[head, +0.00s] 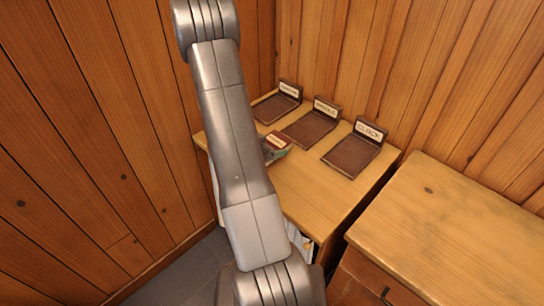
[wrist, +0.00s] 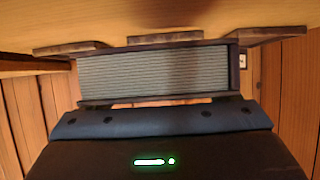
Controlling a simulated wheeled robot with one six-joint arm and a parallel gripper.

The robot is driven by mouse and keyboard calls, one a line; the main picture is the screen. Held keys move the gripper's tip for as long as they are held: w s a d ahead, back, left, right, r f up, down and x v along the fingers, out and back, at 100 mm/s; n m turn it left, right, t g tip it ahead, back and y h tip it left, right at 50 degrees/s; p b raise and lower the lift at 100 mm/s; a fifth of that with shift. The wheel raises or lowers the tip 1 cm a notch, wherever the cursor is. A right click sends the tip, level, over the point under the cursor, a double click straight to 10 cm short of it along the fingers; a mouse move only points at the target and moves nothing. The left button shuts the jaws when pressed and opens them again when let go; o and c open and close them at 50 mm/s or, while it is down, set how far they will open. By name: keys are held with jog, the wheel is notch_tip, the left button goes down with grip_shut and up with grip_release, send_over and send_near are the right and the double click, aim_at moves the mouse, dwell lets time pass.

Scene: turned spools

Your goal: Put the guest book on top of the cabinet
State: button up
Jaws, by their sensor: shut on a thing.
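A book, which looks like the guest book (wrist: 155,72), fills the middle of the wrist view, with pale grey page edges and a dark cover. My gripper (wrist: 160,108) is shut on it. In the head view, a small reddish-brown block with a pale label (head: 279,140) peeks out beside my arm and appears to be the same book. My forearm hides most of the gripper there. It is over or near the left end of a light wooden unit (head: 308,190). A wooden cabinet (head: 455,225) with a drawer handle stands to the right, its top bare.
Three dark brown trays with upright name plates stand along the back of the left unit: left (head: 277,106), middle (head: 311,127) and right (head: 352,155). The right plate reads CLOCK. Plank walls (head: 80,120) close in behind and left. The unit's front strip is clear.

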jog(key=shift+f, duration=2.5)
jog(key=shift+f, duration=0.2)
jog(key=o, duration=1.1)
jog(key=shift+c, duration=0.2)
jog(key=shift+r, duration=0.1)
jog(key=shift+r, duration=0.2)
jog(key=v, duration=1.2)
jog(key=shift+s+f, duration=0.1)
jog(key=shift+f, duration=0.05)
